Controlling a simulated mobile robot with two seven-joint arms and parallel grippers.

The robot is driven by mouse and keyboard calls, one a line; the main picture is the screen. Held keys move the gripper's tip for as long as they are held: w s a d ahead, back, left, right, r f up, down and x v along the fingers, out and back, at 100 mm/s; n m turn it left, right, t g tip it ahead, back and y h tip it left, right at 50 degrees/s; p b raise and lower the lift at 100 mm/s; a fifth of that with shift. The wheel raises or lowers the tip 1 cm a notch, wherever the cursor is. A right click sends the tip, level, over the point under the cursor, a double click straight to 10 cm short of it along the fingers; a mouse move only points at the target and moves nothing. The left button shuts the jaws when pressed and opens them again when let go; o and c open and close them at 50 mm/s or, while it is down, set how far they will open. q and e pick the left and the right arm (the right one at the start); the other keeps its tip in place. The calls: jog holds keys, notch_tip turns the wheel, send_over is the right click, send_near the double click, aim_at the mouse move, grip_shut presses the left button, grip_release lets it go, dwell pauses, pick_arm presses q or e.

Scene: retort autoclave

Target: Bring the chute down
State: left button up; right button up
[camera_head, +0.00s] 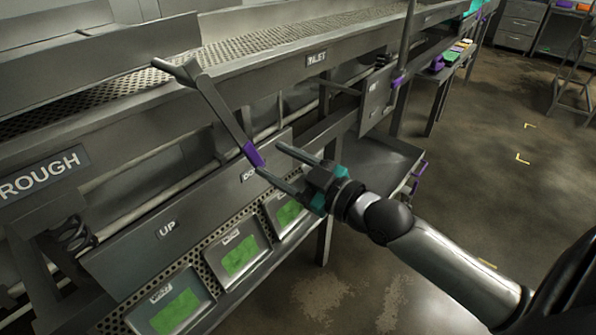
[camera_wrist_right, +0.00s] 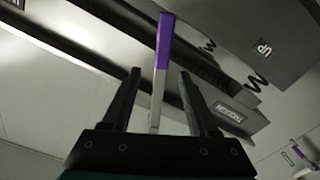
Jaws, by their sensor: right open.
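A grey metal lever (camera_head: 221,108) with a purple grip (camera_head: 253,155) slants down and right across the front of the steel line in the head view. Its lower end is by a plate (camera_head: 205,215) marked UP, with a second label starting DO, partly covered. My right gripper (camera_head: 270,160) is open at the purple grip. In the right wrist view, the purple grip (camera_wrist_right: 164,42) and its grey end (camera_wrist_right: 155,108) appear between the open fingers (camera_wrist_right: 159,74), with gaps on both sides. Which part is the chute I cannot tell. My left gripper is not in view.
A perforated steel trough (camera_head: 270,40) runs along the top, with an INLET label (camera_head: 316,60). Another purple-gripped lever (camera_head: 399,80) stands farther right. Open floor (camera_head: 480,140) lies to the right.

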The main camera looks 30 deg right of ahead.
jog(key=shift+v, duration=2.25)
jog(key=s+d+f+m+g+h+b, duration=0.1)
jog(key=s+d+f+m+g+h, duration=0.15)
jog(key=f, duration=0.85)
jog(key=s+d+f+m+g+h, duration=0.1)
jog(key=d+f+g+h, duration=0.15)
jog(key=f, duration=0.95)
jog(key=s+d+f+m+g+h+b, duration=0.15)
jog(key=d+f, duration=0.25)
jog(key=f, duration=0.7)
jog(key=s+a+f+g, duration=0.3)
jog(key=s+a+f, duration=0.1)
jog(key=s+f, duration=0.4)
jog(key=s+a+f+m+g, duration=0.1)
jog(key=s+a+f+g, duration=0.2)
jog(key=s+f, duration=0.5)
jog(key=s+a+f+g, duration=0.3)
jog(key=s+a+f, duration=0.2)
jog(key=s+f, duration=0.4)
jog(key=s, duration=0.5)
jog(key=shift+s+a+b, duration=0.3)
jog(key=shift+s+a, duration=0.1)
jog(key=shift+f+g, duration=0.1)
jog(key=shift+g, duration=0.15)
jog(key=shift+c, duration=0.6)
jog(key=shift+w, duration=0.1)
jog(key=shift+c, duration=0.2)
